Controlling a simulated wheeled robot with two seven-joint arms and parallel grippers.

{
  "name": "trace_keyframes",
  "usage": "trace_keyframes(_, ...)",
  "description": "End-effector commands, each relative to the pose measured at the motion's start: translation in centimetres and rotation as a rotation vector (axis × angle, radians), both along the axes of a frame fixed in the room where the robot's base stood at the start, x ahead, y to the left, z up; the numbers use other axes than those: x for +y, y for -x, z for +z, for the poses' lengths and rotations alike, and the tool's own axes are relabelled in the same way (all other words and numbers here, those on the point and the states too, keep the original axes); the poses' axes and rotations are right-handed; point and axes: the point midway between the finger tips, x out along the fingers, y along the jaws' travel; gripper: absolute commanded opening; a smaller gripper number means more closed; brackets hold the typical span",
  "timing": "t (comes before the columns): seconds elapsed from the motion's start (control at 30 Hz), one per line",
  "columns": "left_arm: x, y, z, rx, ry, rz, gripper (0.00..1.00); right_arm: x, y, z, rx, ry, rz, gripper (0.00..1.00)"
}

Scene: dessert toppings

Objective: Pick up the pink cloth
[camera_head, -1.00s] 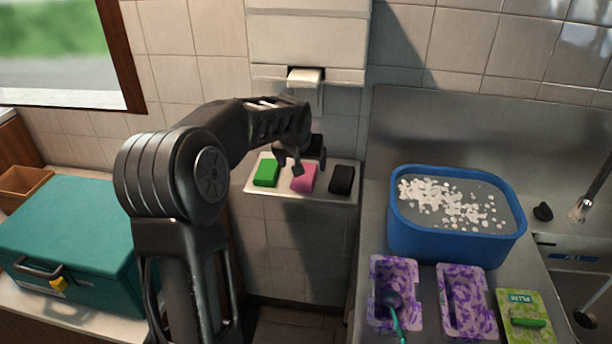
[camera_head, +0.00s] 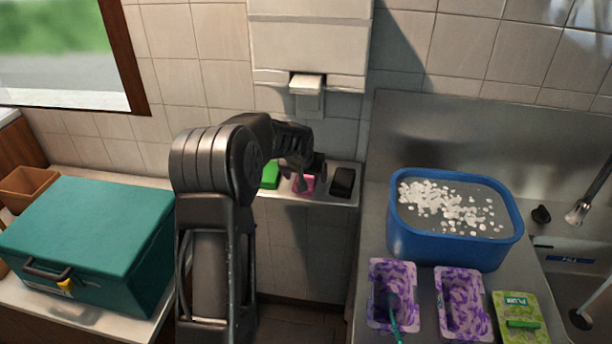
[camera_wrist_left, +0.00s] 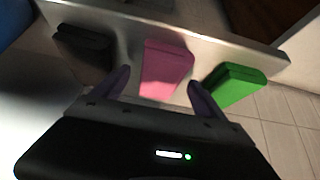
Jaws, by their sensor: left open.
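The pink cloth (camera_head: 304,184) is a small folded block on a metal shelf (camera_head: 330,199) against the tiled wall. It also shows in the left wrist view (camera_wrist_left: 166,68), between the green cloth (camera_wrist_left: 234,84) and the black cloth (camera_wrist_left: 84,48). My left gripper (camera_head: 303,186) is over the pink cloth and partly hides it in the head view. In the left wrist view its two fingers (camera_wrist_left: 157,88) are apart, one on each side of the pink cloth's near end. I cannot tell whether they touch it. My right gripper is not in view.
The green cloth (camera_head: 270,176) and black cloth (camera_head: 342,182) lie close on either side. A white dispenser (camera_head: 308,45) hangs above the shelf. A blue tub (camera_head: 445,248) of white bits and purple-patterned trays (camera_head: 462,300) stand right. A teal box (camera_head: 90,235) stands left.

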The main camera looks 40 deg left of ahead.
Motion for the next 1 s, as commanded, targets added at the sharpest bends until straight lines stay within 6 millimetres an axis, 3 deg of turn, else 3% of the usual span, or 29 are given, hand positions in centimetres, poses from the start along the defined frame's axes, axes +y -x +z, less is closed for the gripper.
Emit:
trace_keyframes(0.63, 0.09, -0.17, -0.29, -0.002, 0.001, 0.0, 0.82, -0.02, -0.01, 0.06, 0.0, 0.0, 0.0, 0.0)
trace_keyframes(1.0, 0.09, -0.17, -0.28, -0.002, 0.001, 0.0, 0.52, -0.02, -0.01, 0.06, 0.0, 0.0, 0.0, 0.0)
